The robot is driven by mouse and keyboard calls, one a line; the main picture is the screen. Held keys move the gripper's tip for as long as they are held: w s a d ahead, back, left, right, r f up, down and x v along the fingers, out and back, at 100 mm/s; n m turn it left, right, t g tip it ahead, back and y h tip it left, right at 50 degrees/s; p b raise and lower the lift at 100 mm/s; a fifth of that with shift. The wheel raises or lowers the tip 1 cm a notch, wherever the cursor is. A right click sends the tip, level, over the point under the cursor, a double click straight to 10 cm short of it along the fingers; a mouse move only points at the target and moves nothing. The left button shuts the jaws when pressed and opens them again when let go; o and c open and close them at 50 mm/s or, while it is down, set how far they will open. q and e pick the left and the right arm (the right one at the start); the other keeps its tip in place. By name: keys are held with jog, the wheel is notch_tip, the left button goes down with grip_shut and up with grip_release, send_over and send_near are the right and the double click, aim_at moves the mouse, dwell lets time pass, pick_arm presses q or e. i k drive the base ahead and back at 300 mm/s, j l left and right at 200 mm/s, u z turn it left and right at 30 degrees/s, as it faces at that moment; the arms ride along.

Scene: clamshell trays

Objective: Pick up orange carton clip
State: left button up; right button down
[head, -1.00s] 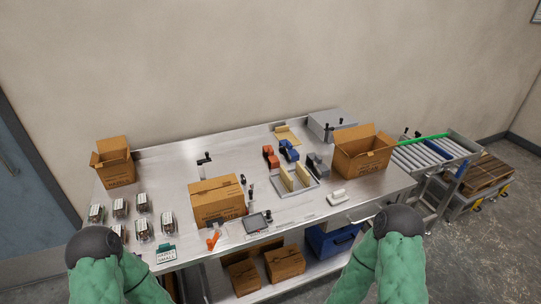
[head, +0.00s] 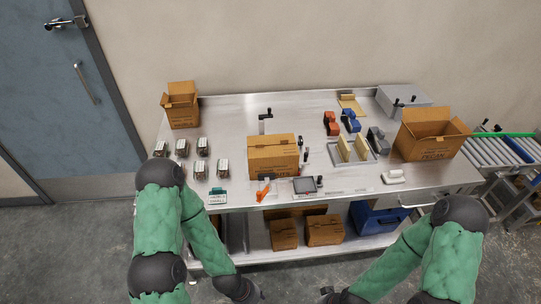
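A small orange clip-like item (head: 263,191) lies on the steel table near its front edge, just in front of the closed brown carton (head: 273,157). It sits left of a small dark-screened device (head: 305,185). Both of my green-sleeved arms hang in front of the table, with their lower ends near the bottom edge of the head view. Neither gripper's fingers can be made out, and neither arm touches the orange item.
Several small clear packs (head: 200,169) and a green-and-white sign (head: 217,196) are at left. Open cartons stand at the back left (head: 183,107) and right (head: 432,139). Red (head: 331,123) and blue (head: 350,120) tools stand behind a divided holder (head: 365,159). Cartons and a blue bin (head: 378,219) are below.

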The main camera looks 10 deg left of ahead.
aim_at(335, 128)
jog(key=u, duration=0.55)
jog(key=l+u, duration=0.9)
jog(key=k+l+u, duration=0.1)
jog(key=l+u, duration=0.35)
jog(key=k+l+u, duration=0.15)
jog(key=u, duration=0.35)
jog(key=k+l, duration=0.05)
jog(key=l, duration=0.05)
